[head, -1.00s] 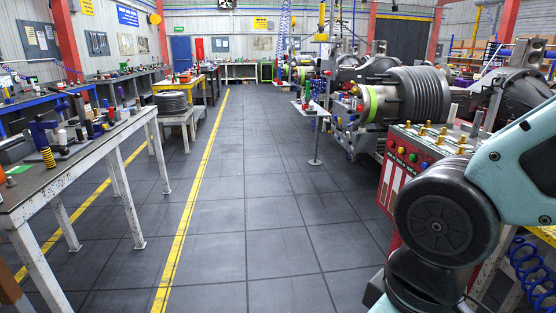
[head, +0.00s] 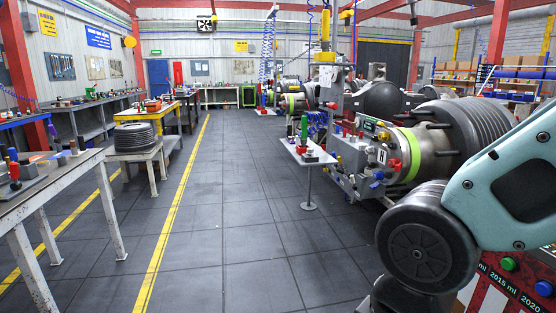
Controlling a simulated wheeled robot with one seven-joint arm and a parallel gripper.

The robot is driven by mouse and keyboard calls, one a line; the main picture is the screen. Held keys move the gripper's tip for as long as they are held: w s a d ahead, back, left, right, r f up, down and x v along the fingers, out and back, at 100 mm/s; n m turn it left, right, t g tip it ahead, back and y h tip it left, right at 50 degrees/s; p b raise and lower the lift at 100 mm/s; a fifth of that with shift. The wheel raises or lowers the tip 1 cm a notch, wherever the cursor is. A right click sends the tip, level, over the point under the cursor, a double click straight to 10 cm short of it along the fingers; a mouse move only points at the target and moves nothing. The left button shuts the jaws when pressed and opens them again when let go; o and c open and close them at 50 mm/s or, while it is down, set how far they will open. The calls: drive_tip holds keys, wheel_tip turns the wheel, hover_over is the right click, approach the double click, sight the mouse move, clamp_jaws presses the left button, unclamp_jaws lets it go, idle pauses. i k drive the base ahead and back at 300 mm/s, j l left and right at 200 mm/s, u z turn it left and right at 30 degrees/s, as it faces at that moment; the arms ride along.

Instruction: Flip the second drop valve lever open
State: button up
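A line of axle assemblies runs along the right side. The nearest axle hub (head: 440,140), with dark ribbed discs and a green band, stands just beyond my arm. On its near end are small fittings, among them a blue handle (head: 377,184) and a red knob (head: 394,163). They are too small to tell which, if any, is the second drop valve lever, or whether it is open. My pale blue and dark arm fills the lower right and hides part of this station. My gripper is out of view.
A small white stand (head: 306,155) with tools stands in the aisle beside the axle line. A red panel (head: 520,290) with buttons is at the bottom right. Benches (head: 45,195) line the left. The grey floor (head: 235,240) between is clear.

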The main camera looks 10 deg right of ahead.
sight(332, 106)
drive_tip(key=i+z, duration=0.15)
drive_tip(key=i, duration=0.35)
drive_tip(key=i+j+z, duration=0.15)
drive_tip(key=i, duration=0.3)
